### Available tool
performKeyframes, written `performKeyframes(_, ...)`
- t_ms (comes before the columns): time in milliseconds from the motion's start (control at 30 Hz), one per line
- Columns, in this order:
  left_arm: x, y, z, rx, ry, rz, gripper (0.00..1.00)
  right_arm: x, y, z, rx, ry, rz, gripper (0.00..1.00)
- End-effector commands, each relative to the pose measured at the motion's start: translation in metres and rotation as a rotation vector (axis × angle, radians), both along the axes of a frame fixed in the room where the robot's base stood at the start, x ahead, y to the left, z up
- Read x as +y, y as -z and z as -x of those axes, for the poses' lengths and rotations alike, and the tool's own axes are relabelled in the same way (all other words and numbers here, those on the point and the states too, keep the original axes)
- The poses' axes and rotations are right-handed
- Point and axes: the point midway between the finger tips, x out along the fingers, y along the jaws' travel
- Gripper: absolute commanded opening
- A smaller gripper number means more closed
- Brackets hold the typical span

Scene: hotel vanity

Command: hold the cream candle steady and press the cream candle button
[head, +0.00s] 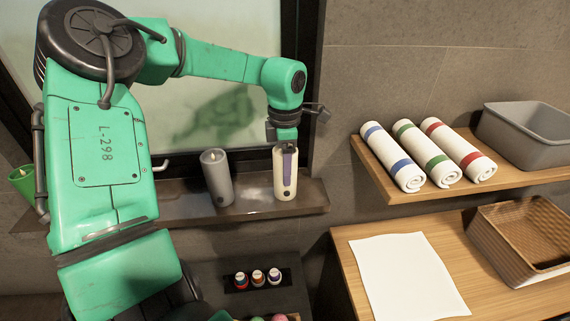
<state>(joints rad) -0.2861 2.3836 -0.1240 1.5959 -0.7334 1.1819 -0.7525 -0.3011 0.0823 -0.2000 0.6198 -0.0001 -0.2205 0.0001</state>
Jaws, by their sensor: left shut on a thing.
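The cream candle (279,184) stands upright on the dark ledge below the window. A small dark round button (287,194) shows low on its front. My left gripper (287,160) reaches down from above and is shut on the candle's upper part. A purple-grey finger lies along the candle's front, above the button. The far finger is hidden. My right gripper is not in the head view.
A grey candle (216,178) stands left of the cream one, with a gap. Rolled towels (428,155) lie on a shelf (376,174) to the right. Small bottles (258,277) sit below the ledge (250,208).

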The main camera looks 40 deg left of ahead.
Motion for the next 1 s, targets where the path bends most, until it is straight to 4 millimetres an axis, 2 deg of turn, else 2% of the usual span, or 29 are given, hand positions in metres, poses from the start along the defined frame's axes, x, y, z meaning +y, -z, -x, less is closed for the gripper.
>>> performKeyframes(333, 0.0, -0.0004, -0.0003, -0.001, 0.0, 0.0, 0.02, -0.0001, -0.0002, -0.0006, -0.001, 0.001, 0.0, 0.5)
performKeyframes(367, 0.0, -0.0004, -0.0003, -0.001, 0.0, 0.0, 0.02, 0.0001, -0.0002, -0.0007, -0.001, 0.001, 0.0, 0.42)
performKeyframes(400, 0.0, -0.0005, -0.0003, -0.001, 0.0, 0.0, 0.02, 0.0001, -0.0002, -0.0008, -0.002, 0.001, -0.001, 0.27)
performKeyframes(467, 0.0, -0.0005, -0.0003, -0.001, 0.0, 0.0, 0.02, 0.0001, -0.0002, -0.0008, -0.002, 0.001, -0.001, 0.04)
performKeyframes(500, 0.0, -0.0005, -0.0003, -0.001, 0.0, 0.0, 0.02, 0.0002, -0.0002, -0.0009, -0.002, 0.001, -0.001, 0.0)
performKeyframes(1000, 0.0, -0.0005, -0.0003, -0.001, 0.0, 0.0, 0.02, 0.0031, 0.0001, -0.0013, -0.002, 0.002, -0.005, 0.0)
